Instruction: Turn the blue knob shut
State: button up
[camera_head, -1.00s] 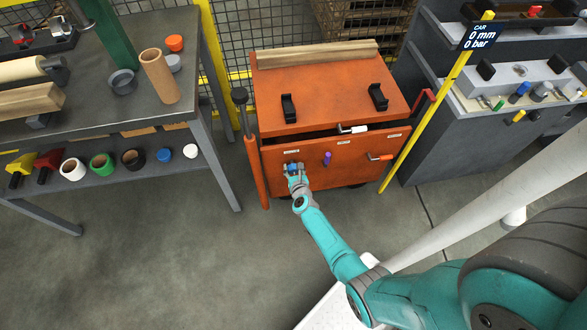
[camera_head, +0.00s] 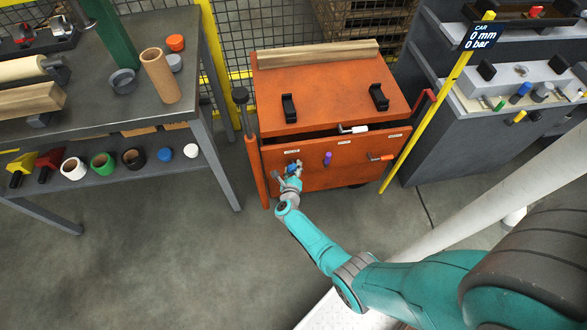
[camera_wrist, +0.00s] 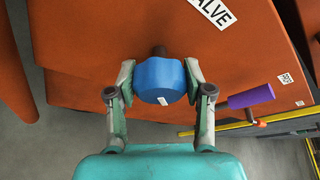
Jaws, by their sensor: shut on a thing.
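The blue knob (camera_wrist: 160,82) sits on a dark stem on the front of the orange cart (camera_head: 345,160), below a white label that reads "VALVE" in the wrist view. In the head view the knob (camera_head: 292,167) is partly hidden by my gripper (camera_head: 291,172). In the wrist view my gripper (camera_wrist: 160,88) has one finger on each side of the knob and is shut on it. The knob has a small pale mark on its face.
An orange-handled lever (camera_head: 380,156) is farther right. A grey workbench (camera_head: 120,110) stands left. Open floor (camera_head: 150,260) lies in front.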

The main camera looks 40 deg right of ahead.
jog(key=n+h, duration=0.1)
jog(key=n, duration=0.1)
jog(key=shift+w+a+n, duration=0.1)
jog(key=shift+w+n, duration=0.05)
jog(key=shift+n, duration=0.25)
jog(key=shift+n+h, duration=0.8)
jog(key=shift+n, duration=0.5)
jog(key=o, duration=1.2)
jog(key=shift+c, duration=0.2)
jog(key=shift+f, duration=0.1)
jog(key=shift+v, duration=0.9)
jog(key=f+v, duration=0.1)
jog(key=v, duration=0.9)
jog(key=shift+a+r, duration=0.15)
jog(key=shift+r, duration=0.25)
